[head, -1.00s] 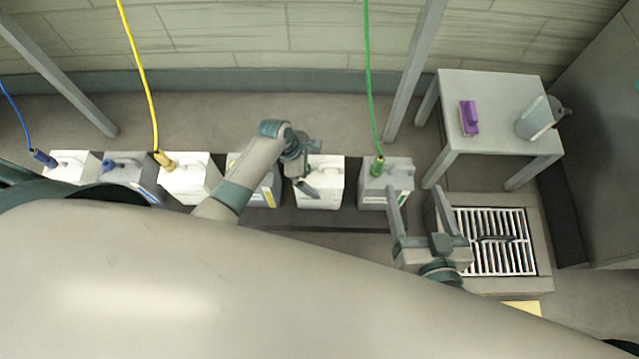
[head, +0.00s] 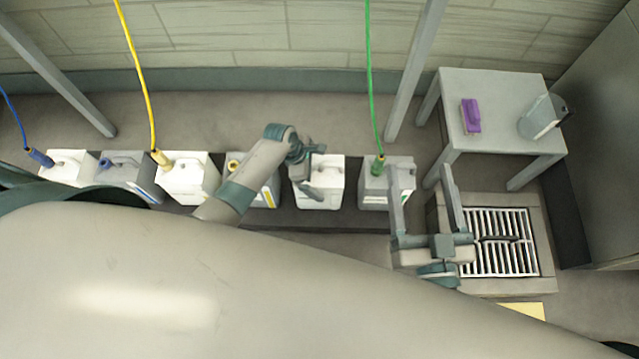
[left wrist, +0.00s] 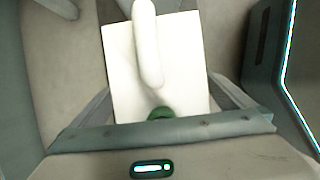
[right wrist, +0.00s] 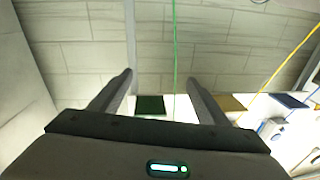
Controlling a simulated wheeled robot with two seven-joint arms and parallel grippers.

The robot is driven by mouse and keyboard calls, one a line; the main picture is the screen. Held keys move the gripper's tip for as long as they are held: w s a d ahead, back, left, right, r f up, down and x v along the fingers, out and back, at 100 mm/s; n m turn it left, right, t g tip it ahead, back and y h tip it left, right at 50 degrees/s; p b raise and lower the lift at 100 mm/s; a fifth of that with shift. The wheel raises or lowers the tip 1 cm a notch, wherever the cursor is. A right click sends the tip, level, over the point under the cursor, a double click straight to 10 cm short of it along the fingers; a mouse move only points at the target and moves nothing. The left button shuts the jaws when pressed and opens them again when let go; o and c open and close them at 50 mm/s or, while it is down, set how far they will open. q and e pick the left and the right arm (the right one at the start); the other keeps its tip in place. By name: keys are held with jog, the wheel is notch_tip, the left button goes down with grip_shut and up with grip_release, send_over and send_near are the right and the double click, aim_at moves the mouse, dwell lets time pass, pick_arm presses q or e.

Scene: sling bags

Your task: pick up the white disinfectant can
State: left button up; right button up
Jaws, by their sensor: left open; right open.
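A white can (head: 328,180) with a top handle stands in the row of cans, partly covered by my left gripper (head: 309,172). In the left wrist view the white can (left wrist: 190,60) lies beneath the open left fingers, with its white handle and a dark green cap between them; I cannot see the fingers touching it. My right gripper (head: 421,172) is open and empty, just right of the grey can with the green hose (head: 385,185). Other white cans (head: 190,180) (head: 68,168) stand further left. I cannot read any labels.
Yellow, green and blue hoses hang down to cans in the row. A small table (head: 500,95) with a purple brush-like item (head: 471,116) and a grey jug (head: 540,118) stands at the right. A floor grate (head: 500,262) lies in front of it. A post (head: 415,70) rises behind.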

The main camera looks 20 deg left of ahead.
pick_arm(q)
jog(key=shift+b+x, duration=0.35)
jog(key=shift+x, duration=0.7)
pick_arm(e)
jog(key=r+t, duration=0.1)
jog(key=s+r+t, duration=0.1)
jog(key=r, duration=0.1)
jog(key=shift+a+r+y, duration=0.2)
jog(key=shift+r+y, duration=0.1)
jog(key=shift+y, duration=0.1)
pick_arm(q)
jog(key=shift+c, duration=0.6)
jog(key=c, duration=1)
